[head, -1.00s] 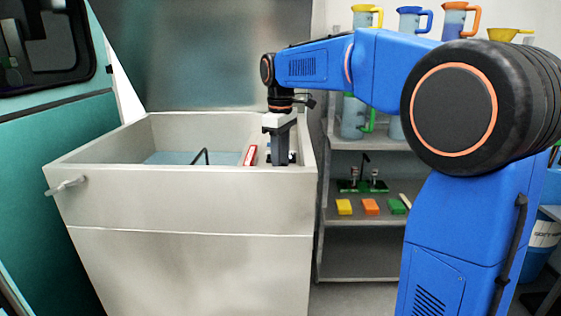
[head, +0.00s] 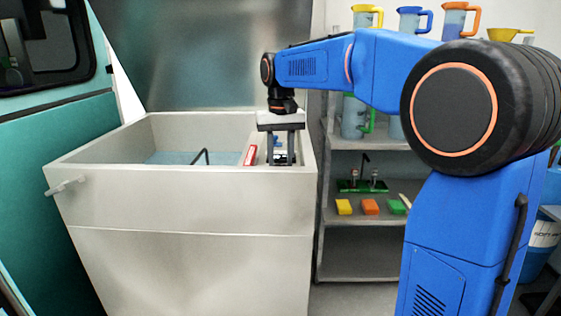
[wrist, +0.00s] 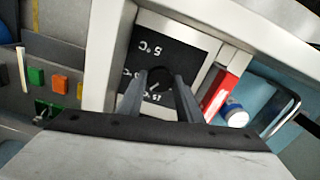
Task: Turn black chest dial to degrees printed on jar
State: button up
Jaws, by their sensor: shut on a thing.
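The pale chest (head: 180,195) stands open, with its lid raised. In the wrist view, the black dial (wrist: 158,78) sits on a black panel (wrist: 178,57) at the chest's corner. The panel has white degree marks; "5°C" and "15°C" can be read, upside down, and another is partly hidden. My gripper (head: 281,162) points down inside the right end of the chest. In the wrist view its fingers (wrist: 160,85) are shut on the dial, one on each side. A pale line shows on the dial. A blue and white rounded item (wrist: 234,113), perhaps the jar, lies inside; no print is readable on it.
A red and white box (head: 250,155) and a black bent handle (head: 201,156) are in the chest near my gripper. The chest's right wall (head: 309,150) is close by. A shelf (head: 370,222) with colored blocks and jugs stands to the right.

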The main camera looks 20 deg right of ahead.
jog(key=m, duration=0.3)
jog(key=shift+m, duration=2.2)
jog(key=o, duration=1)
jog(key=shift+o, duration=0.2)
jog(key=shift+r, duration=0.1)
notch_tip(320, 180, up, 17)
jog(key=shift+r, duration=0.15)
